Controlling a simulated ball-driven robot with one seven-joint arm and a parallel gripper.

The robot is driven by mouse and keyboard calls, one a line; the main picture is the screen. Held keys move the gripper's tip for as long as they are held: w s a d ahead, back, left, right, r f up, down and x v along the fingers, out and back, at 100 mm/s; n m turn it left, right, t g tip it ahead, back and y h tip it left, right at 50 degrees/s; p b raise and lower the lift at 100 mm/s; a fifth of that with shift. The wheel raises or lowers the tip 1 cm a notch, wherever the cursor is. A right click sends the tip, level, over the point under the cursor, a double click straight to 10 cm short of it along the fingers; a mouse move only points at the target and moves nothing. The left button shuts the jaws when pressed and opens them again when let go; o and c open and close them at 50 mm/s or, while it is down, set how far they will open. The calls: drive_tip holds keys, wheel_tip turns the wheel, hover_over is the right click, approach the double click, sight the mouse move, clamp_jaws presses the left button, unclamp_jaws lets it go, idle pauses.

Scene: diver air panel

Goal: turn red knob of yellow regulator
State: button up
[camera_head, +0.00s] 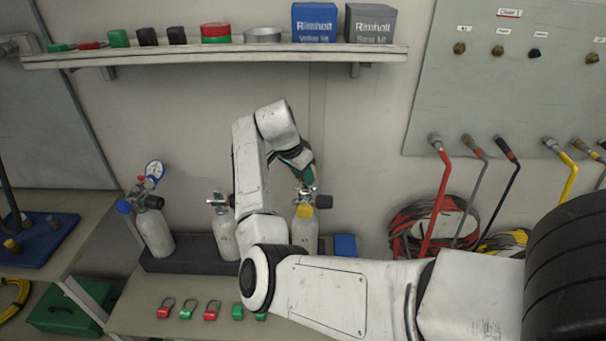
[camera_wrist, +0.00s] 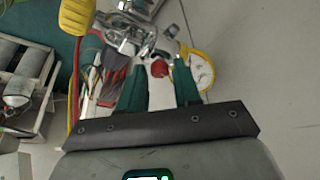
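The yellow regulator sits on the right-hand gas cylinder (camera_head: 304,230), with its yellow cap (camera_head: 304,211) facing the head camera. In the wrist view its metal body (camera_wrist: 130,35), a yellow knob (camera_wrist: 76,14) and a yellow-rimmed gauge (camera_wrist: 201,70) show. The small red knob (camera_wrist: 158,68) lies between the tips of my green gripper fingers (camera_wrist: 157,80), or just beyond them. The fingers are spread, with a gap on either side of the knob; I cannot tell whether they touch it. In the head view my gripper (camera_head: 299,166) is just above the regulator, and the red knob is hidden.
Two more cylinders stand to the left, one with a blue regulator (camera_head: 124,206), in a dark rack (camera_head: 190,262). A shelf (camera_head: 215,57) with boxes hangs above. Coiled hoses (camera_head: 430,225) hang at right.

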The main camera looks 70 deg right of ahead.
drive_tip(key=b+v, duration=0.1)
drive_tip(key=v, duration=0.6)
drive_tip(key=shift+r, duration=0.25)
drive_tip(key=shift+f, duration=0.1)
idle(0.4)
